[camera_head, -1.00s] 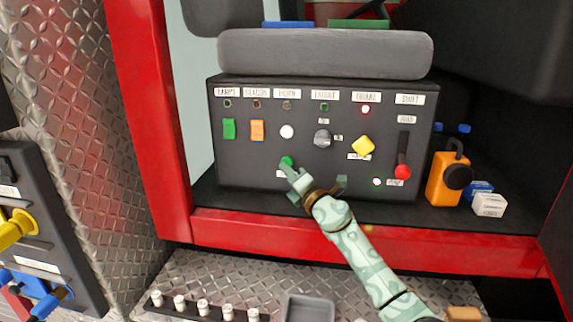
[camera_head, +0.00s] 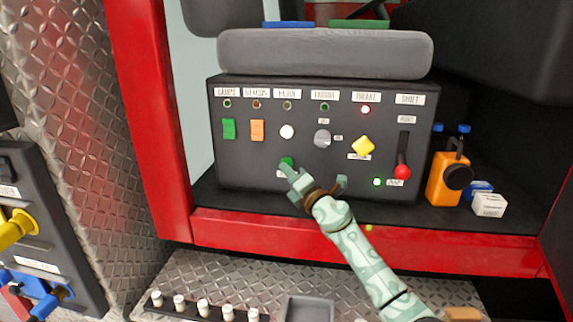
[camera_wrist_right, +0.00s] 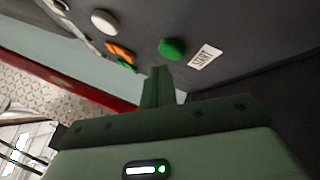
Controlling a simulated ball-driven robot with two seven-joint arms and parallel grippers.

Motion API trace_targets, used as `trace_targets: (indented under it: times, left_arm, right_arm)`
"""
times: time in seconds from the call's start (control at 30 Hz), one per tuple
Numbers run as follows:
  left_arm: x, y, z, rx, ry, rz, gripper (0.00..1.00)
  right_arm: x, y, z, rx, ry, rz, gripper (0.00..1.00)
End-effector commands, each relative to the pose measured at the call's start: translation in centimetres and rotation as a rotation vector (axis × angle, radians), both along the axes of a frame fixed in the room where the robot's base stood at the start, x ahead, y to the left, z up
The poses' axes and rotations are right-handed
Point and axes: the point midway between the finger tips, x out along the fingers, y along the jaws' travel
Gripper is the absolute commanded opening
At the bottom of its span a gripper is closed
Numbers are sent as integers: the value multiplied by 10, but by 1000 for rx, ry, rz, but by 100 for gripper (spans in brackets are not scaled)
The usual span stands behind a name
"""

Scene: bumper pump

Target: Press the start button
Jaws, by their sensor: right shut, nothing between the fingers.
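The green start button (camera_head: 287,161) is low on the dark control panel (camera_head: 310,182), below a white round button. Its lower part is hidden by my fingertips in the head view. In the right wrist view the green button (camera_wrist_right: 172,48) shows whole beside a white START label (camera_wrist_right: 205,56). My right gripper (camera_head: 289,171) is shut and empty, with its fingertips just below the button. In the right wrist view its shut fingers (camera_wrist_right: 159,75) point at the panel close to the button; I cannot tell whether they touch. My left gripper is not in view.
The panel also has a green switch (camera_head: 229,129), an orange switch (camera_head: 257,130), a grey knob (camera_head: 322,139), a yellow knob (camera_head: 363,146) and a red lever (camera_head: 402,172). An orange can (camera_head: 444,182) stands to the right. A red frame edge (camera_head: 440,255) runs below the panel.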

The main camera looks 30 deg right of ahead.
Motion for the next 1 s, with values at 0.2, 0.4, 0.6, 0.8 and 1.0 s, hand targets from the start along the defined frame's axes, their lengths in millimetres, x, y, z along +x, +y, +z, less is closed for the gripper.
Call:
trace_targets:
  times: [0.2,0.4,0.6,0.8,1.0]
  left_arm:
    - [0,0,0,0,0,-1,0]
    - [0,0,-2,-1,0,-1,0]
    - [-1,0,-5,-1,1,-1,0]
    - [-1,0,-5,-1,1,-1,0]
    - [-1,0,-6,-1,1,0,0]
  right_arm:
    - [0,0,0,0,0,0,0]
    - [2,-2,0,0,0,0,0]
    - [7,-5,0,-1,0,0,0]
    - [7,-5,1,-1,0,0,0]
    - [7,-5,0,-1,0,0,0]
